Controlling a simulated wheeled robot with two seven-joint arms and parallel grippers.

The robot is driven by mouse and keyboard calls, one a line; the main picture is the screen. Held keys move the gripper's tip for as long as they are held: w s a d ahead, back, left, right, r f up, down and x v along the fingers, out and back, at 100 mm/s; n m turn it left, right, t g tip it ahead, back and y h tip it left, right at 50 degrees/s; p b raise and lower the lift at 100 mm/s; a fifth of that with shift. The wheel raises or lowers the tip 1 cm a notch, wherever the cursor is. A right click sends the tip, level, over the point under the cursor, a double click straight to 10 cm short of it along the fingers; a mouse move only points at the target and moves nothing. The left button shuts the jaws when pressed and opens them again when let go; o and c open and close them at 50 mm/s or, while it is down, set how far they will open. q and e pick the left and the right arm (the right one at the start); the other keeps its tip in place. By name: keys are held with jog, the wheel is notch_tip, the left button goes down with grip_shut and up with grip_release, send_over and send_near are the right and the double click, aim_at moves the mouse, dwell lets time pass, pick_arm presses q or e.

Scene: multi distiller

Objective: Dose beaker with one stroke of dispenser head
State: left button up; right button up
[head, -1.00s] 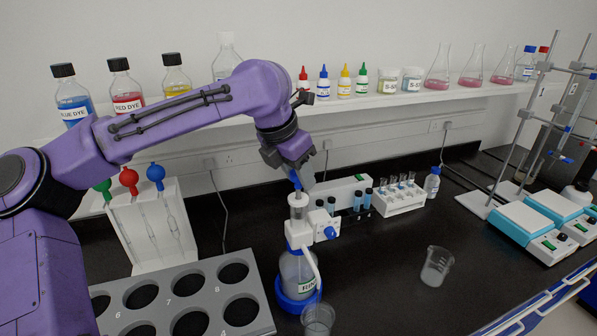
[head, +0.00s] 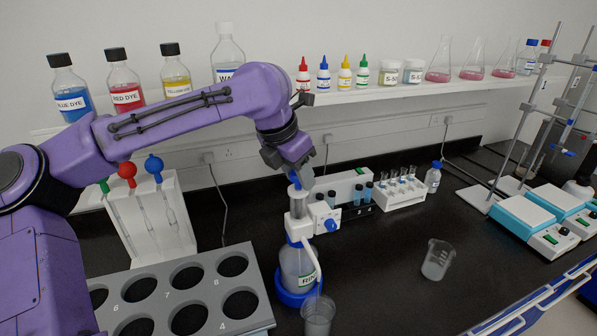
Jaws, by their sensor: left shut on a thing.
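The bottle-top dispenser (head: 298,265) is a clear bottle with a white pump head (head: 299,226), standing in a blue ring base at the front centre. A blue cap (head: 295,181) tops its plunger. My left gripper (head: 294,177) points down and is shut on that plunger cap, partly hiding it. A clear beaker (head: 318,317) stands in front of the dispenser, close to the spout; its contents are hard to tell. Another beaker (head: 437,259) stands apart to the right. My right gripper is out of view.
A grey rack (head: 258,290) with numbered holes lies at front left. A white pipette stand (head: 150,222) is behind it. A white vial rack (head: 399,195) stands behind the dispenser, with hotplates (head: 525,215) at right. Bench between the dispenser and right beaker is clear.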

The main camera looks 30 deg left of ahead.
pick_arm(q)
jog(key=shift+f, duration=0.15)
jog(key=o, duration=1.1)
jog(key=b+v, duration=0.1)
jog(key=v, duration=0.9)
jog(key=shift+s+a+r, duration=0.1)
jog(key=shift+a+r, duration=0.05)
jog(key=shift+r, duration=0.05)
